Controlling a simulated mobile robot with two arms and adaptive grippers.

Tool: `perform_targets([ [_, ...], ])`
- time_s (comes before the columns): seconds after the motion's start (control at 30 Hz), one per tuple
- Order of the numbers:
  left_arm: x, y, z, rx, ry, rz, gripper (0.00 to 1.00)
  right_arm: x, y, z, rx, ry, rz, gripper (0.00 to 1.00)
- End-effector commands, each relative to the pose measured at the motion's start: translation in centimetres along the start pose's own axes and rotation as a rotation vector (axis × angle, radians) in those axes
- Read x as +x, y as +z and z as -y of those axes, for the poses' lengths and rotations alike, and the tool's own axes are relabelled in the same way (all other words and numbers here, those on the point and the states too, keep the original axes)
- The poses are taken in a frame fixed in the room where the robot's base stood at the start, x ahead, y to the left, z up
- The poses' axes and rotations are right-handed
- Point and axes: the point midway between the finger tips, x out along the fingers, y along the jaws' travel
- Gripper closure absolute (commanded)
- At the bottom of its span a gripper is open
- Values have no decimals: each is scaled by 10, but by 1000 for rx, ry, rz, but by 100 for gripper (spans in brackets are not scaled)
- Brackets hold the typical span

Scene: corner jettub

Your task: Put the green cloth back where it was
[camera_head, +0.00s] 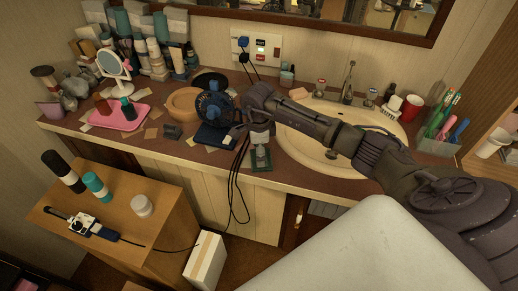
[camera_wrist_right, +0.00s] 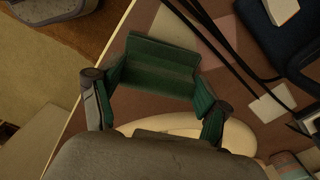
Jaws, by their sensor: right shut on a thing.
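The green cloth (camera_wrist_right: 158,62) shows in the right wrist view between the two fingers of my right gripper (camera_wrist_right: 153,88). It looks folded, with a raised ridge across it and green sides along both fingers. In the head view, my right arm comes in from the right across the sink, and my right gripper (camera_head: 260,143) points down near the counter's front edge. A dark green patch of the cloth (camera_head: 261,164) shows just below it. I cannot tell whether the cloth touches the counter. My left gripper is not in view.
The counter (camera_head: 310,178) holds a sink (camera_head: 295,148) right of the gripper. A dark blue fan (camera_head: 214,108), loose papers and a pink tray (camera_head: 116,118) lie to the left. Black cords (camera_head: 236,185) hang over the front edge. A wooden cabinet (camera_head: 130,215) stands front left.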

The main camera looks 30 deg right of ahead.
Motion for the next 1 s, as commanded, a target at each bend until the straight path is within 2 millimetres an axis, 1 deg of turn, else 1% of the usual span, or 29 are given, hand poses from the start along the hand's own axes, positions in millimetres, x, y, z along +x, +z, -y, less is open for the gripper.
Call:
perform_targets([
  [0.13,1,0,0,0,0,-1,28,0,0,0,0,-1,1,52],
  [0.27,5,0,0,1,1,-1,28,4,0,0,-1,-1,0,52],
  [0.3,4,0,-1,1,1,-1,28,3,0,0,-1,-1,1,19],
  [0.37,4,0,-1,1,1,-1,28,2,0,0,-1,-1,1,9],
  [0.4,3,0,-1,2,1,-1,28,2,0,0,-1,-1,1,2],
  [0.43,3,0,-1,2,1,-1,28,2,0,0,-1,-1,1,0],
  [0.77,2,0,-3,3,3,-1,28,1,0,0,-1,-1,1,0],
  [0.83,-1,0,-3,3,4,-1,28,-3,0,0,0,-1,1,0],
  [0.87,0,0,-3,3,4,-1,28,-4,0,1,-1,-2,2,0],
  [0.97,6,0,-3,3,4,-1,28,-17,0,2,-2,-6,2,0],
  [1.0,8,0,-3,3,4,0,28,-24,0,2,-2,-7,2,0],
])
